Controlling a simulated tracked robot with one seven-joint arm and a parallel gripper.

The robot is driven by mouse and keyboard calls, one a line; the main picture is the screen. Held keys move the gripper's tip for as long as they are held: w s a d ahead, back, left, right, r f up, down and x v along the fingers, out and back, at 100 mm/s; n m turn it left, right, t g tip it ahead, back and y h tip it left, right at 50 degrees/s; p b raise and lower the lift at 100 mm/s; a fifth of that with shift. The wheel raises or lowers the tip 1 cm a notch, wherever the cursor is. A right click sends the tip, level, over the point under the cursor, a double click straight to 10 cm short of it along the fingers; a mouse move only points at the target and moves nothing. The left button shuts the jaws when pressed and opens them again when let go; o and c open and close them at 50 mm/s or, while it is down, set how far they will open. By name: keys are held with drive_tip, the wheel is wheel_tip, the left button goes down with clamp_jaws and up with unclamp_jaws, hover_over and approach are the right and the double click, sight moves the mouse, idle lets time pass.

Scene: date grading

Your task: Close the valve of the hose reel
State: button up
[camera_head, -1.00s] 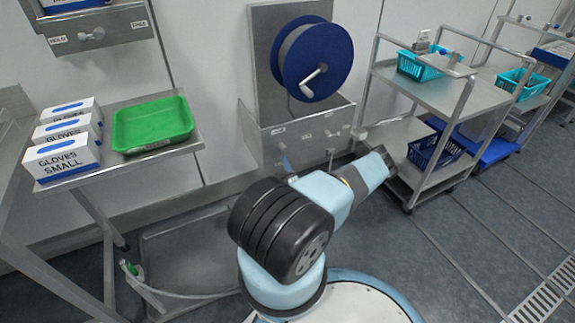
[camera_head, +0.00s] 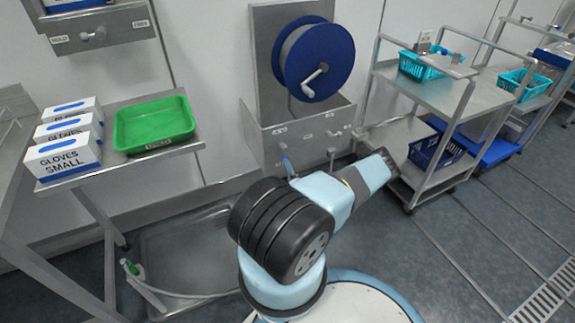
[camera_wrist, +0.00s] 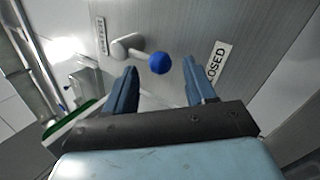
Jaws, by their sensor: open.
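The hose reel (camera_head: 318,62) is a blue drum with a crank, mounted on a metal back plate at the upper middle of the head view. Below it, a metal panel (camera_head: 262,150) carries small labels and fittings. The wrist view shows a lever with a grey pivot (camera_wrist: 127,46) and a blue ball knob (camera_wrist: 160,63). My gripper (camera_wrist: 160,80) is open. The knob appears between and beyond its fingertips, with nothing held. In the head view the fingers are not clear.
A table at left holds glove boxes (camera_head: 62,158) and a green tray (camera_head: 153,124). A metal cart (camera_head: 425,95) with baskets stands right of the panel. Open floor lies at the lower right.

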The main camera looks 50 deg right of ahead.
drive_tip(key=v, duration=1.2)
drive_tip(key=shift+s+f, duration=0.15)
drive_tip(key=shift+s, duration=0.05)
